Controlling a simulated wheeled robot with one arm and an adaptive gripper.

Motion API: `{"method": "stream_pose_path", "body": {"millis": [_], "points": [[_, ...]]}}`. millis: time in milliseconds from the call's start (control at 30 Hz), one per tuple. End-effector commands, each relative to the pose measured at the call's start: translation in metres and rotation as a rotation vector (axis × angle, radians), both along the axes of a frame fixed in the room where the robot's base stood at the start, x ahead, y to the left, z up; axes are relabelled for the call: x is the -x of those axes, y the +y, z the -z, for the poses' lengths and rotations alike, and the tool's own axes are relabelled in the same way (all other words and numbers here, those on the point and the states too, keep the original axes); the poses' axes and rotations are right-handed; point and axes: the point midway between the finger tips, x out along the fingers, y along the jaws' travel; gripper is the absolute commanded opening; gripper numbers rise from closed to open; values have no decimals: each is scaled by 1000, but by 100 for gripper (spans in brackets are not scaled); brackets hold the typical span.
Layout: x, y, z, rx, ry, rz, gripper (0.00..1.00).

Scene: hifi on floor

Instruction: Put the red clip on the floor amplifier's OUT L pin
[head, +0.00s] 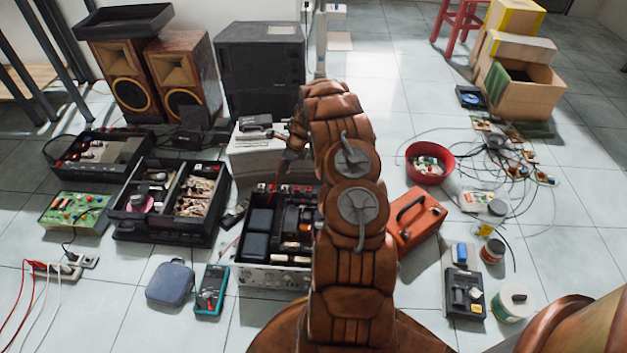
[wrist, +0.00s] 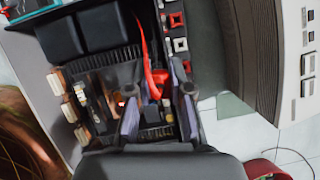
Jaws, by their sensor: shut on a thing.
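The floor amplifier (head: 272,277) stands open-topped on the tiles in the head view, partly hidden by my arm. In the wrist view its inside shows, with dark blocks, fins and a row of red and white terminals (wrist: 177,32) along one edge. My gripper (wrist: 158,108) is over the amplifier's inside, shut on the red clip (wrist: 157,82), which shows between the fingers with a red lead running up from it. In the head view my gripper (head: 288,160) is small and dark above the amplifier's rear. I cannot tell which pin is OUT L, nor whether the clip touches anything.
A red bowl (head: 429,163) stands farther right.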

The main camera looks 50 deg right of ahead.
Motion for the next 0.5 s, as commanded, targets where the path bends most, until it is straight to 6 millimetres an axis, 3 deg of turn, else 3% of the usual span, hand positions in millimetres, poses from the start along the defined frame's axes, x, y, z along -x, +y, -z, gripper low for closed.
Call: {"method": "stream_pose_path", "body": {"millis": [200,500], "points": [[48,-36,40,-5,4,201,0],[85,-57,67,-3,1,333,0]]}}
